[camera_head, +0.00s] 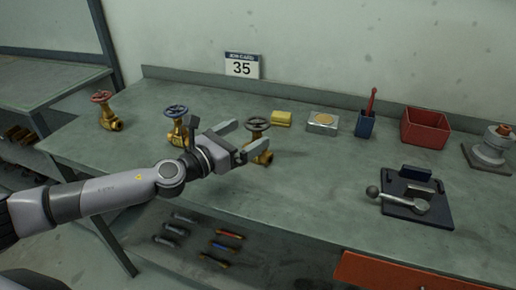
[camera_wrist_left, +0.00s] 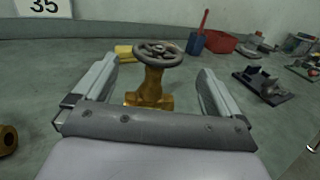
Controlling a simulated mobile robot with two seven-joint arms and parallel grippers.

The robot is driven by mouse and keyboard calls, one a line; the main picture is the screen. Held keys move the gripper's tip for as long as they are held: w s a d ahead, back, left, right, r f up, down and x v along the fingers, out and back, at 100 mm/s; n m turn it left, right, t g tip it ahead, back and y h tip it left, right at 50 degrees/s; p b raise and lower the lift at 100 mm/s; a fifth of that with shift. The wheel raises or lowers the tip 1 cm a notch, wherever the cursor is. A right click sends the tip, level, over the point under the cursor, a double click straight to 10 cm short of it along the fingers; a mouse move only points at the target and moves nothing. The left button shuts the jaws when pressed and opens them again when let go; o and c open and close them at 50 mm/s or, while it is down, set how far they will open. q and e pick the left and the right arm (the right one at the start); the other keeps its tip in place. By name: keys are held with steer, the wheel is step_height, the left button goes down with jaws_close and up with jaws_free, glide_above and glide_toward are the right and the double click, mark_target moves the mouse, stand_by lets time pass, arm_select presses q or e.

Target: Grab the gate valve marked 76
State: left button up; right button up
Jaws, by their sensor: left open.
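Three brass gate valves stand on the bench: one with a red handwheel (camera_head: 103,110), one with a blue handwheel (camera_head: 176,112), partly behind my arm, and one with a dark grey handwheel (camera_head: 257,124). I can read no 76 on any of them; the only number I see is 35 on a card (camera_head: 242,66) by the back wall. My left gripper (camera_head: 246,138) is open at the dark-wheeled valve. In the left wrist view this valve (camera_wrist_left: 151,82) stands upright between the two spread fingers (camera_wrist_left: 158,72), with gaps visible on both sides. My right gripper is not in view.
To the right stand a yellow block (camera_head: 281,118), a small metal box (camera_head: 322,122), a blue holder (camera_head: 365,125), a red bin (camera_head: 425,128) and a dark fixture (camera_head: 415,202). A grey flanged part (camera_head: 491,146) is at far right. The bench front centre is clear.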

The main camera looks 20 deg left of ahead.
mark_target(266, 119)
arm_select(q)
steer(key=shift+a+r+x, duration=0.1)
steer(key=shift+x, duration=1.65)
steer(key=shift+a+r+x, duration=0.1)
steer(key=shift+a+x, duration=0.05)
steer(key=shift+x, duration=1.55)
steer(key=shift+w, duration=0.15)
steer(key=c, duration=1.7)
steer(key=shift+r, duration=0.1)
jaws_close()
